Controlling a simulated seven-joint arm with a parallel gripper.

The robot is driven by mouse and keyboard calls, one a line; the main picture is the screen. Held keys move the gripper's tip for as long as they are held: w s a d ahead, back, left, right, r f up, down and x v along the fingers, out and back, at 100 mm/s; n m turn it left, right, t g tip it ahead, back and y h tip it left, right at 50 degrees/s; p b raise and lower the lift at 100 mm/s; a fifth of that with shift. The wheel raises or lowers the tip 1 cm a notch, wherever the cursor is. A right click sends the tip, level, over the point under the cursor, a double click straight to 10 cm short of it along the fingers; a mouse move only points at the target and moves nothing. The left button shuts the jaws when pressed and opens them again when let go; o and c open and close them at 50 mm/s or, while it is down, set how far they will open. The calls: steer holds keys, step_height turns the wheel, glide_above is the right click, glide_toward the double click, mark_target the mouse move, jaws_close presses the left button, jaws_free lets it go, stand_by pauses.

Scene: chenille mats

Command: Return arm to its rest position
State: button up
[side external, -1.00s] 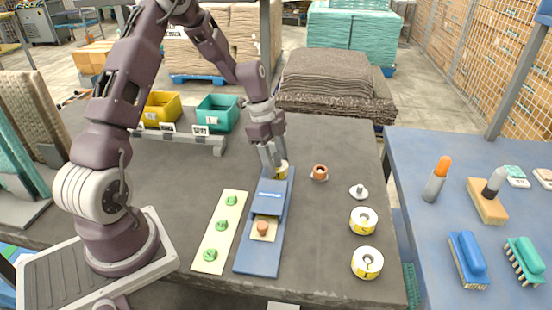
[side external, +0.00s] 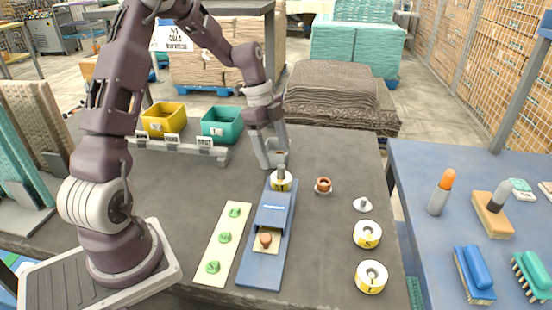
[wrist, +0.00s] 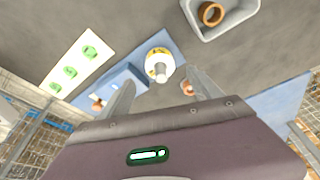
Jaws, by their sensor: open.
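My gripper (side external: 274,160) is open, just above the far end of a blue device (side external: 262,260) on the dark table. A white and yellow roll (side external: 281,183) sits on that end, under the fingers and apart from them. In the wrist view the roll (wrist: 158,58) with a pale pin on it shows beyond and between the spread fingertips (wrist: 160,80). Nothing is visibly held. My arm is bent over the table, reaching out from its base at the left.
A pale strip with green pieces (side external: 225,237) lies left of the device. Two rolls (side external: 367,234) (side external: 371,277), a white knob (side external: 363,204) and a copper ring (side external: 323,186) stand right. Yellow (side external: 163,119) and teal (side external: 221,124) bins are behind. A grey tray (wrist: 235,24) shows in the wrist view.

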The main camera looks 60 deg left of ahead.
steer(key=shift+d, duration=0.1)
steer(key=s+d+r+n+t+y, duration=0.1)
steer(key=s+d+r+n+y, duration=0.2)
steer(key=s+d+r+n, duration=0.6)
steer(key=s+d+r+n+t, duration=0.1)
steer(key=s+d+r+n, duration=0.1)
steer(key=s, duration=0.5)
steer(key=s+d+r+n+t, duration=0.2)
steer(key=s+d+r, duration=0.2)
steer(key=s, duration=0.4)
steer(key=shift+s, duration=0.2)
